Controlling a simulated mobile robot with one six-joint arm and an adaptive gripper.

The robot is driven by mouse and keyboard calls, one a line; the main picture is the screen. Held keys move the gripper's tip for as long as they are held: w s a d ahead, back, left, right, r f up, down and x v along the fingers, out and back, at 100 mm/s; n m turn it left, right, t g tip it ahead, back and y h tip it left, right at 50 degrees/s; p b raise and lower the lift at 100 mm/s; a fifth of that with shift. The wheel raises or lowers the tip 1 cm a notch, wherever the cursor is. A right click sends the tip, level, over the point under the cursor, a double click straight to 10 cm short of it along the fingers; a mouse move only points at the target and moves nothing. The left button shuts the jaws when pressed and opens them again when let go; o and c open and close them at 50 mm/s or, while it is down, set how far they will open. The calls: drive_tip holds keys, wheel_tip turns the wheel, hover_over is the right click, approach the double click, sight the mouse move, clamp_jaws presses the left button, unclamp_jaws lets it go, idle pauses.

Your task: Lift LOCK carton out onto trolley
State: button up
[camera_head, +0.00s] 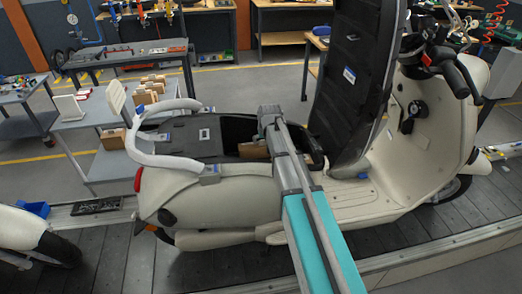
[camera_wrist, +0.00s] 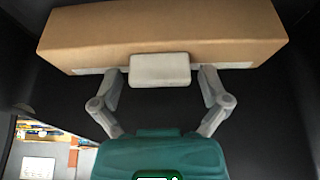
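A brown carton (camera_head: 253,150) sits in the open under-seat compartment of the cream scooter. In the wrist view a long brown carton (camera_wrist: 165,32) spans the top, with a pale strip along its lower edge. A pale block (camera_wrist: 160,70) shows in front of its middle. My gripper (camera_wrist: 160,85) has its two grey fingers spread on either side of this block, close to the carton. I see no clear grip on it. In the head view my arm reaches down into the compartment and my fingers are hidden. No LOCK lettering is readable.
The raised seat (camera_head: 350,80) stands just right of my arm. A white grab rail (camera_head: 150,155) curves round the scooter's rear. A grey trolley (camera_head: 95,115) behind the scooter carries several small cartons. Dark compartment walls surround the carton. The conveyor (camera_head: 215,270) runs beneath.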

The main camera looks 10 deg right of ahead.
drive_tip(key=c, duration=1)
drive_tip(key=shift+r, duration=0.2)
wheel_tip(320, 180, up, 18)
drive_tip(key=p, duration=1.8)
drive_tip(key=s+d, duration=0.2)
drive_tip(key=s, duration=0.3)
drive_tip(key=s+d, duration=0.3)
drive_tip(key=s, duration=0.2)
drive_tip(key=s+d, duration=0.3)
drive_tip(key=s, duration=0.2)
drive_tip(key=shift+s+d+f, duration=0.2)
drive_tip(key=shift+s+d, duration=0.05)
drive_tip(key=shift+s, duration=0.15)
drive_tip(key=shift+s, duration=0.2)
